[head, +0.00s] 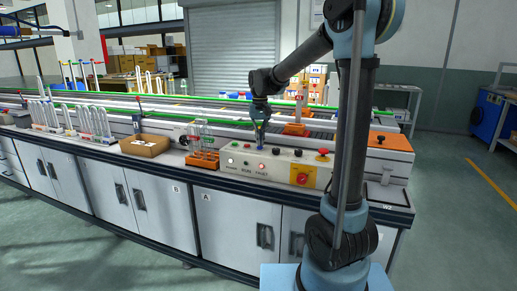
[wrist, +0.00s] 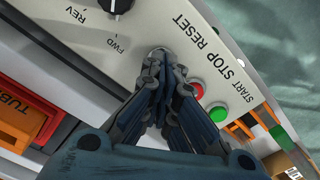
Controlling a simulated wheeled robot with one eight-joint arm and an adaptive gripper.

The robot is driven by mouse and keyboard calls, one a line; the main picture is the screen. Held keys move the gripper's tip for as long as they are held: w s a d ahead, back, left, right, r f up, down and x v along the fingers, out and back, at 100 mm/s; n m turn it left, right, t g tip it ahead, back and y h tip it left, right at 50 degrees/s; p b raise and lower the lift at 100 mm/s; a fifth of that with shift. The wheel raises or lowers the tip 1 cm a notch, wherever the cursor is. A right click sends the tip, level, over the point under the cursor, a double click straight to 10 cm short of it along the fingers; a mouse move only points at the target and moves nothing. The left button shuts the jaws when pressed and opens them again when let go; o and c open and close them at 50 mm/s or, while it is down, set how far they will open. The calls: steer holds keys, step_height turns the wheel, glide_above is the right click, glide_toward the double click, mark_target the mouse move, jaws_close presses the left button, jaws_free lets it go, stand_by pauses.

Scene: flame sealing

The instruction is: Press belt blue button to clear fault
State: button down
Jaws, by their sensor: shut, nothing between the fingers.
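The belt control panel (head: 280,163) is a pale sloped box on the bench. In the wrist view its row of buttons shows a green START button (wrist: 219,113), a red STOP button (wrist: 196,90) and a round metal-rimmed button by the word RESET (wrist: 160,51). My gripper (wrist: 160,62) is shut and empty, its tips at the RESET button and covering most of its face. I cannot tell whether they touch it. In the head view my gripper (head: 260,141) points down over the panel, with a small blue spot (head: 260,147) at its tip. The FAULT lamp (head: 262,164) looks red.
A black REV/FWD knob (wrist: 120,5) is beside the RESET button. An orange rack with glass tubes (head: 203,160) and a cardboard box (head: 145,146) stand left. Conveyor rails run behind.

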steer(key=shift+f, duration=0.65)
stand_by(0.4)
steer(key=shift+r, duration=0.1)
step_height(320, 180, up, 8)
stand_by(0.8)
stand_by(0.4)
steer(key=shift+m+t, duration=0.3)
steer(key=s+d, duration=0.3)
steer(key=s+d+f, duration=0.1)
steer(key=s+d, duration=0.2)
steer(key=s+d+f, duration=0.1)
steer(key=s+d, duration=0.2)
steer(key=shift+s, duration=0.3)
steer(key=s+d+f, duration=0.4)
steer(key=s+f, duration=0.2)
steer(key=s, duration=0.1)
steer(key=s+d+f+t, duration=0.1)
steer(key=s+d+f, duration=0.3)
steer(key=s+f, duration=0.2)
steer(key=s+d+f+m, duration=0.1)
steer(key=s+d+f, duration=0.2)
steer(key=s+f, duration=0.3)
steer(key=s, duration=0.3)
steer(key=shift+s+d+t, duration=0.25)
steer(key=shift+d+t, duration=0.05)
steer(key=shift+d, duration=0.1)
